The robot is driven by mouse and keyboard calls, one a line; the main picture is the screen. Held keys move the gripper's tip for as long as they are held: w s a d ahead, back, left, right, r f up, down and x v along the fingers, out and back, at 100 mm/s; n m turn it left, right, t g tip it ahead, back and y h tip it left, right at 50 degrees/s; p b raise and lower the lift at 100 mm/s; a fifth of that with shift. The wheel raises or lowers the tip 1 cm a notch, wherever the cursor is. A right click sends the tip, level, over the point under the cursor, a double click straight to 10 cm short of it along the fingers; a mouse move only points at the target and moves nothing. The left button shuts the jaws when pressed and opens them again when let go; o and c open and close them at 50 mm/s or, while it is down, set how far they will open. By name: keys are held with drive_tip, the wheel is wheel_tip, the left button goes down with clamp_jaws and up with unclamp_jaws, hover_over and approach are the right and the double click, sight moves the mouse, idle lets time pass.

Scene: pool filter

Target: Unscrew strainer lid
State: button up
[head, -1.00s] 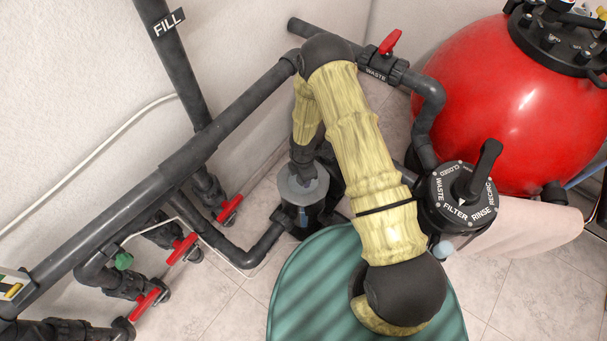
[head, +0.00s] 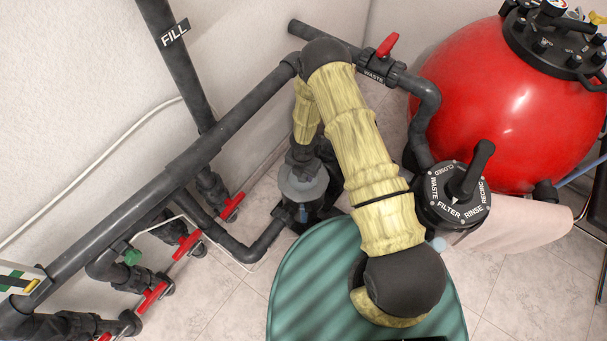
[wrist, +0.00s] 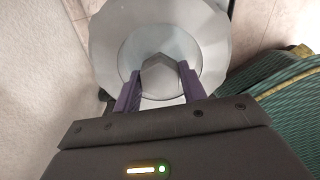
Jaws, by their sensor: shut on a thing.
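The strainer lid (head: 303,182) is a grey round cap on top of the dark strainer housing (head: 302,214), below my forearm in the head view. In the wrist view the lid (wrist: 112,38) shows as a pale many-sided disc with a raised knob (wrist: 160,78) at its centre. My gripper (wrist: 160,85) has its two purple fingers on either side of the knob and is shut on it. In the head view the fingers are hidden behind my wrist.
Black pipes with red valve handles (head: 186,245) run along the left wall. A red filter tank (head: 500,105) and a multiport valve (head: 455,195) stand to the right. A green ribbed surface (head: 310,290) lies under my arm. Tiled floor shows between them.

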drive_tip(key=shift+r+p, duration=0.65)
drive_tip(key=shift+r, duration=0.2)
drive_tip(key=shift+r+p, duration=1.75)
drive_tip(key=shift+r, duration=0.25)
drive_tip(key=shift+f, duration=0.1)
